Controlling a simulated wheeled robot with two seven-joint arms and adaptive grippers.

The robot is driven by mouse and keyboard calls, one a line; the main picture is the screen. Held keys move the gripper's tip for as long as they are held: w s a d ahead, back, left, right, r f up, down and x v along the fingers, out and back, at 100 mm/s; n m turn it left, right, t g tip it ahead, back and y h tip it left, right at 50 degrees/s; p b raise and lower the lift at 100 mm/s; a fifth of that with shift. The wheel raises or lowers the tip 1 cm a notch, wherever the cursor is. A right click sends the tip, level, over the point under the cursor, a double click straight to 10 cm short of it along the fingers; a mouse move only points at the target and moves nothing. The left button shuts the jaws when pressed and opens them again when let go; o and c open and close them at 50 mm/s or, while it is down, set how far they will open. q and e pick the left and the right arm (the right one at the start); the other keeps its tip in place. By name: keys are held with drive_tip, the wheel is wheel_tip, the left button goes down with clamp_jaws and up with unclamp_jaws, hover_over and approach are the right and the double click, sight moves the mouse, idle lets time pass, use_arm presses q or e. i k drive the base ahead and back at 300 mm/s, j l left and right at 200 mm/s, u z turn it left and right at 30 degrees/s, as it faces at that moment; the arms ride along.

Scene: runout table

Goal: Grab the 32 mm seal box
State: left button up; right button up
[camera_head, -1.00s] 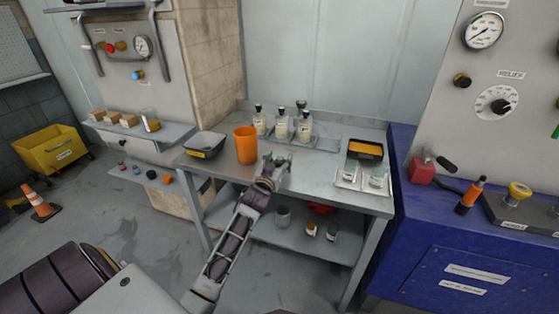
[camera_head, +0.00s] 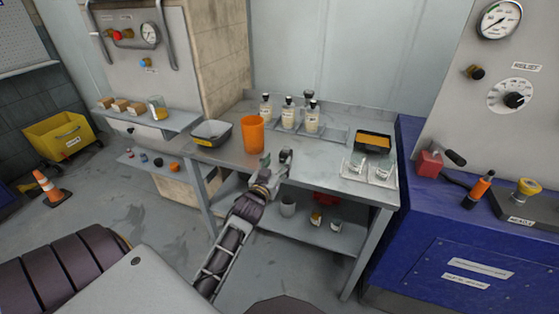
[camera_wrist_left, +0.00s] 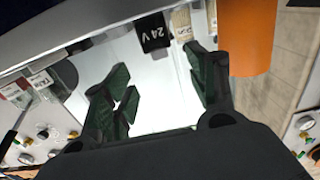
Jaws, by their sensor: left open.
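Several small tan boxes stand in a row on the left wall shelf in the head view: a left one (camera_head: 105,103), a middle one (camera_head: 120,105) and a right one (camera_head: 137,108). Their labels are too small to read, so I cannot tell which, if any, is the 32 mm seal box. My left gripper (camera_head: 276,160) is open and empty at the front edge of the steel table, well right of the boxes. Its spread fingers also show in the left wrist view (camera_wrist_left: 160,95), with nothing between them. My right gripper is out of view.
An orange cup (camera_head: 253,134) stands just behind my left gripper, a grey bin (camera_head: 211,133) left of it. Bottles (camera_head: 288,114) stand at the table's back. A tray with jars (camera_head: 370,171) and an orange-filled container (camera_head: 373,141) are at right. A beaker (camera_head: 157,108) stands beside the boxes.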

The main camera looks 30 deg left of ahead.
sight(106, 103)
drive_tip(key=u, duration=2.4)
